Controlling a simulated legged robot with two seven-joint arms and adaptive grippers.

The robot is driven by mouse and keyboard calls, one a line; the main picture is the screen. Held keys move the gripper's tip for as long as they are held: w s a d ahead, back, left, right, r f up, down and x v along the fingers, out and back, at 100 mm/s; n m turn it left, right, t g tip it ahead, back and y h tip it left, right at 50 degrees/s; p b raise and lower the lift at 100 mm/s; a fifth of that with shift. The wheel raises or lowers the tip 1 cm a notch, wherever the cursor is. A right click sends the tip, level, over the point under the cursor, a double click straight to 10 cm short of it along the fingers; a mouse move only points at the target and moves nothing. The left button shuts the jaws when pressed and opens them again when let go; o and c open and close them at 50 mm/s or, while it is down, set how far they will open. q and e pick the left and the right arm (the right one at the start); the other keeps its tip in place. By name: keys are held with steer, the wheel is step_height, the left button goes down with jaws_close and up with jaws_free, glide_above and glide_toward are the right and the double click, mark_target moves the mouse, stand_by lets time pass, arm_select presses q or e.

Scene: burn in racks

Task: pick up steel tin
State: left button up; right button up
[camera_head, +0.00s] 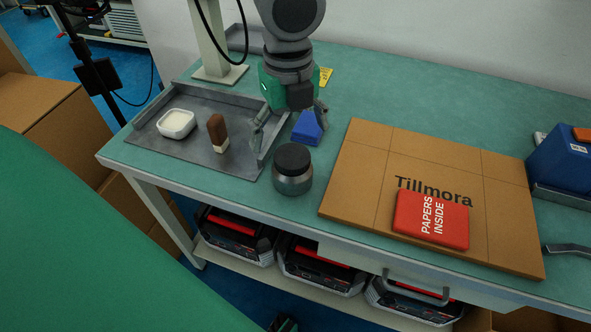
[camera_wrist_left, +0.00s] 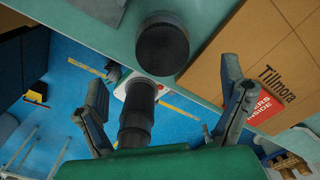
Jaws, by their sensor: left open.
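The steel tin (camera_head: 293,178) is a short round container with a grey metallic body and a black lid. It stands upright near the front edge of the workbench, between the grey tray and the cardboard. My left gripper (camera_head: 289,135) is open and empty, behind and above the tin in the head view, its fingers spread apart. In the left wrist view the tin's black lid (camera_wrist_left: 162,45) lies ahead of my left gripper (camera_wrist_left: 164,78), roughly centred between the fingertips and apart from them. My right gripper is not in view.
The grey tray (camera_head: 160,146) holds a white dish (camera_head: 177,123) and a brown-and-white block (camera_head: 217,132). A blue wedge (camera_head: 307,128) lies behind the tin. Flat cardboard (camera_head: 360,165) with a red "PAPERS INSIDE" packet (camera_head: 431,219) covers the right. Free bench lies behind it.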

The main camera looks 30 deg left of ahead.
mark_target(292, 155)
arm_select(q)
steer(key=f, duration=0.3)
steer(key=shift+w+a+f+b, duration=0.2)
steer(key=shift+f+b, duration=0.2)
steer(key=shift+s+d+f, duration=0.1)
steer(key=shift+d+f, duration=0.05)
steer(key=shift+f, duration=0.2)
steer(key=f+b, duration=0.1)
steer(key=f, duration=0.1)
steer(key=f+b, duration=0.1)
steer(key=f, duration=0.1)
steer(key=shift+d+f, duration=0.2)
steer(key=shift+f, duration=0.05)
steer(key=shift+r, duration=0.1)
steer(key=shift+a, duration=0.1)
steer(key=c, duration=1.4)
